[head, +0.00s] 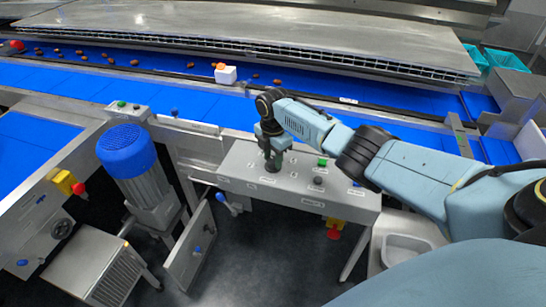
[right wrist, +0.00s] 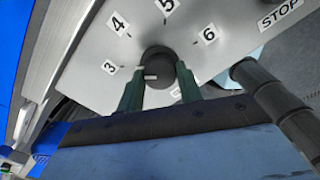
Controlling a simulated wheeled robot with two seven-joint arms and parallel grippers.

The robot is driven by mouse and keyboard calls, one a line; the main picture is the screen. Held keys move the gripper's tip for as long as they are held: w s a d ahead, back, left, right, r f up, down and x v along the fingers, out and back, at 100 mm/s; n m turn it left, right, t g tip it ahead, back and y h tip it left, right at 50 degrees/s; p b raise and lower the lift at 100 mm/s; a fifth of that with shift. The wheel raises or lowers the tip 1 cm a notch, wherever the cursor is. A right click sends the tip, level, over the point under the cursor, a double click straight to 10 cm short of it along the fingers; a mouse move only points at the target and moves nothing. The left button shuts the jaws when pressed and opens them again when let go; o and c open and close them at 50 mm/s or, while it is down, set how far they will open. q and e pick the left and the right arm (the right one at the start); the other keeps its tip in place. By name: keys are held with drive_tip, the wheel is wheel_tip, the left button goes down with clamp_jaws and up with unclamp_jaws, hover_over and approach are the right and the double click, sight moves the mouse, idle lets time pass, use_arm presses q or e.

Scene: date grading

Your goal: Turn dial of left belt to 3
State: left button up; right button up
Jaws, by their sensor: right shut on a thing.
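A dark round dial (right wrist: 158,62) sits on a grey metal panel (right wrist: 85,80). Labels 3, 4, 5 and 6 stand around it, with 3 on the left side in the right wrist view. My right gripper (right wrist: 160,88) is shut on the dial, a finger on each side. A short white mark on the dial's face points toward the left, roughly to the side of the 3; its exact alignment is unclear. In the head view my right gripper (head: 272,152) reaches down onto the dial, largely covering it. My left gripper is not in view.
The panel also carries a green button (head: 322,163) and a dark knob (head: 318,180) to the right. A red emergency button (head: 333,234) hangs below its front edge. A blue belt (head: 190,108) with scattered dates runs behind. A blue-capped motor (head: 128,150) stands at left.

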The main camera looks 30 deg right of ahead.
sight(273, 160)
idle(0.3)
drive_tip(key=o, duration=1)
wheel_tip(273, 160, up, 14)
drive_tip(key=shift+f, duration=0.25)
